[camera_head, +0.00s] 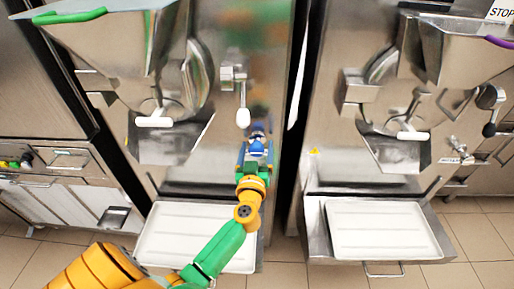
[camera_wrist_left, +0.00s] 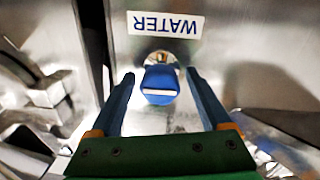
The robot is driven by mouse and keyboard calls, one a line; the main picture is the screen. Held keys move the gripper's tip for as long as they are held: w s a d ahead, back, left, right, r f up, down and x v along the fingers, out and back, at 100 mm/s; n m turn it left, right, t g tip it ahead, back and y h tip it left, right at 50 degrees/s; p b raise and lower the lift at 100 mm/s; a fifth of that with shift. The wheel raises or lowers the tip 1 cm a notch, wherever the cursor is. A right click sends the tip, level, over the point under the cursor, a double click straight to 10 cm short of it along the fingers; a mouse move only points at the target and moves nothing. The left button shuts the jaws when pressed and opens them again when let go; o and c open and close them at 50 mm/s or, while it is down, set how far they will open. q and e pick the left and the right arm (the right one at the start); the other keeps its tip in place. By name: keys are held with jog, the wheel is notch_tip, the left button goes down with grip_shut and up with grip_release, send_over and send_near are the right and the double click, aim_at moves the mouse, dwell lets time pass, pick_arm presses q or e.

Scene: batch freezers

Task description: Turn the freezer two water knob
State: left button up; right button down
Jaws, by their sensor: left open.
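A blue water knob (camera_wrist_left: 160,86) with a pale stripe on its end sits on a metal stem on the freezer front in the left wrist view. A white label reading WATER (camera_wrist_left: 166,23) appears upside down beside it. In the head view the blue knob (camera_head: 257,138) is on the left freezer (camera_head: 215,170), low on the front panel. My left gripper (camera_head: 256,152) is at the knob with its fingers open. In the left wrist view the knob lies between the two blue fingers, with a visible gap on each side. My right gripper is not in view.
A white-handled lever (camera_head: 243,116) hangs just above the knob. A white tray (camera_head: 165,225) lies below, under my left arm. A second freezer (camera_head: 330,150) with its own white tray (camera_head: 385,230) stands to the right, across a dark narrow gap.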

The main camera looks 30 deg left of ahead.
pick_arm(q)
jog(key=shift+w+a+f, duration=0.15)
jog(key=shift+w+a, duration=0.1)
jog(key=shift+w, duration=0.15)
jog(key=shift+s+d, duration=0.1)
jog(key=shift+s, duration=0.1)
jog(key=c, duration=0.6)
grip_shut()
